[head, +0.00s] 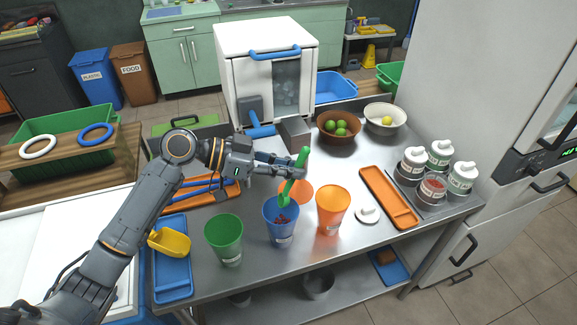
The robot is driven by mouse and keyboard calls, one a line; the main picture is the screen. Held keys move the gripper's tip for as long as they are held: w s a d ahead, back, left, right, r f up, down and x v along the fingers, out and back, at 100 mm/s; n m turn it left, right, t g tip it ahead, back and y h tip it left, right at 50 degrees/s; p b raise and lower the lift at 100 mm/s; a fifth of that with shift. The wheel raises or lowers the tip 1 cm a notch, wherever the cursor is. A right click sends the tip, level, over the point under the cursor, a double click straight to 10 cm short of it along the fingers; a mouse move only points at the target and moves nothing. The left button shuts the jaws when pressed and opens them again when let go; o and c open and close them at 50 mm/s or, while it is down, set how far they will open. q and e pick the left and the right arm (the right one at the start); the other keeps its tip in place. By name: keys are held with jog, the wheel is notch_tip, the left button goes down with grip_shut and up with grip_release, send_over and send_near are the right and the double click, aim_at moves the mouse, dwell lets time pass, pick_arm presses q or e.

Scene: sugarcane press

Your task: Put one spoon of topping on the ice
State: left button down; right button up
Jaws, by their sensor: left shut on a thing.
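My left gripper (296,166) is shut on a green spoon (288,187) above the blue cup (282,230). The spoon slants down toward the cup's mouth, and its lower end is at or just inside the rim; I cannot tell which. Small dark red bits show inside the blue cup; ice in it cannot be made out. An open container with red topping (432,186) stands at the right among several white-lidded topping containers (413,161). A loose white lid (367,214) lies on the table. My right gripper is out of view.
A green cup (224,241) and an orange cup (331,210) flank the blue cup closely. An orange tray (388,197) lies at the right, and a blue tray with a yellow scoop (170,242) at the left. The ice machine (265,72) and bowls of fruit (339,128) stand behind.

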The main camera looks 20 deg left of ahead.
aim_at(300, 157)
pick_arm(q)
jog(key=p, duration=0.1)
jog(key=r+y+p, duration=0.1)
jog(key=shift+w+d+p, duration=0.25)
jog(key=shift+d+p, duration=0.1)
jog(key=shift+d, duration=0.05)
jog(key=p, duration=0.2)
jog(key=w+d+g+y+p, duration=0.1)
jog(key=p, duration=0.2)
jog(key=shift+d+r+y, duration=0.15)
jog(key=shift+d+y, duration=0.15)
jog(key=shift+w+d+n+g+y+p, duration=0.2)
jog(key=shift+n+g+y+p, duration=0.1)
jog(key=shift+p, duration=0.45)
jog(key=shift+w+d+f, duration=0.1)
jog(key=shift+d+f, duration=0.05)
jog(key=shift+f, duration=0.05)
